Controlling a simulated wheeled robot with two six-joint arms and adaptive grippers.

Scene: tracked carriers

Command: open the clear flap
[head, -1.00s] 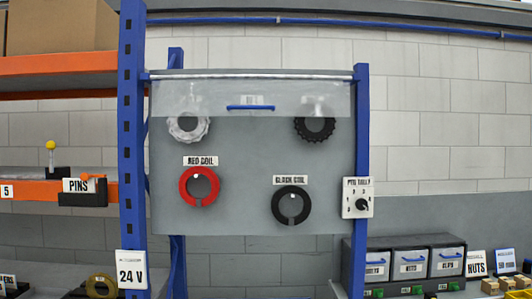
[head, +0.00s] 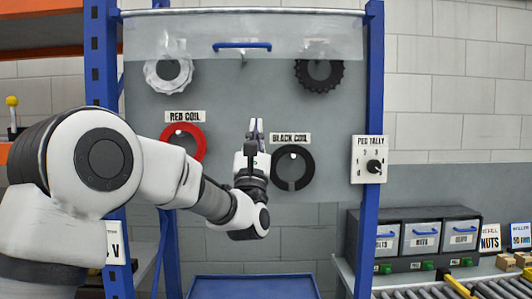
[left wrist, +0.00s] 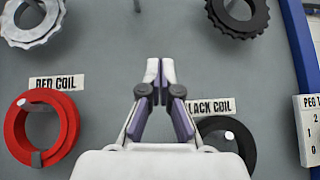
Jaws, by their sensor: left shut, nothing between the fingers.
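The clear flap (head: 190,38) hangs across the top of the grey panel, with a blue bar handle (head: 242,45) near its lower edge. It covers the upper part of the panel. My left gripper (head: 256,124) is shut and empty. It points upward in front of the panel, between the red coil (head: 169,143) and the black coil (head: 306,182), below the handle and apart from it. In the left wrist view the shut fingertips (left wrist: 160,64) show against the grey panel, and no handle is in sight there. My right gripper is not in view.
A white toothed ring (head: 152,79) and a black toothed ring (head: 298,75) hang at the flap's lower edge. Blue posts (head: 371,100) flank the panel. A peg tally box (head: 369,160) is on the right post. A blue tray (head: 253,284) lies below.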

